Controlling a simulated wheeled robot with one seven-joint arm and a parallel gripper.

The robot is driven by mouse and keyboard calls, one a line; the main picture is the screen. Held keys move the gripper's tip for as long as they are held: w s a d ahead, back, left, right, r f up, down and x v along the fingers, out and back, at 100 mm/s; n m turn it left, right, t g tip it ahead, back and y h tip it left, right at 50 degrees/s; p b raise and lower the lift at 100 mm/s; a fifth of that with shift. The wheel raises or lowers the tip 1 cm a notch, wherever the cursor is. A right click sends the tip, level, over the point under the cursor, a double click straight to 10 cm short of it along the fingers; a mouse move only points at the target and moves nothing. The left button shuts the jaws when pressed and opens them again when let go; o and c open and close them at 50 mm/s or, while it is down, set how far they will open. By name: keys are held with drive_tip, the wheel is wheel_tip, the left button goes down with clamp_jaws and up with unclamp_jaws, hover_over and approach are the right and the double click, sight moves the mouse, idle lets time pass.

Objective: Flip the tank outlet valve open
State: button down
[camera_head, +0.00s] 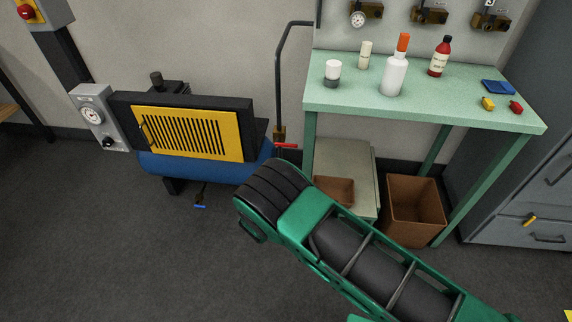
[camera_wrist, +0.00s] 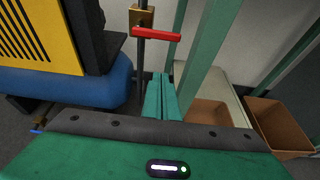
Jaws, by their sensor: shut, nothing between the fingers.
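The tank outlet valve has a brass body (camera_head: 279,132) and a red lever (camera_head: 286,146). It sits on a dark vertical pipe at the right end of the blue tank (camera_head: 205,167). In the wrist view the red lever (camera_wrist: 156,34) points right, crosswise to the pipe, below the brass body (camera_wrist: 141,16). My gripper (camera_wrist: 160,78) has its two green fingers together and empty. In the wrist picture the fingertips are below the lever and apart from it. In the head view my arm hides the fingers.
A green workbench (camera_head: 420,97) with bottles stands to the right; its leg (camera_wrist: 205,55) rises close beside the fingers. Under it are a brown bin (camera_head: 415,208) and a pale cabinet (camera_head: 347,160). A yellow grille (camera_head: 190,133) fronts the compressor. A small blue handle (camera_head: 200,206) hangs under the tank.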

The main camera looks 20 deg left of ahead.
drive_tip(key=w+a+r, duration=0.1)
drive_tip(key=w+a, duration=0.1)
drive_tip(key=w, duration=0.6)
idle(0.4)
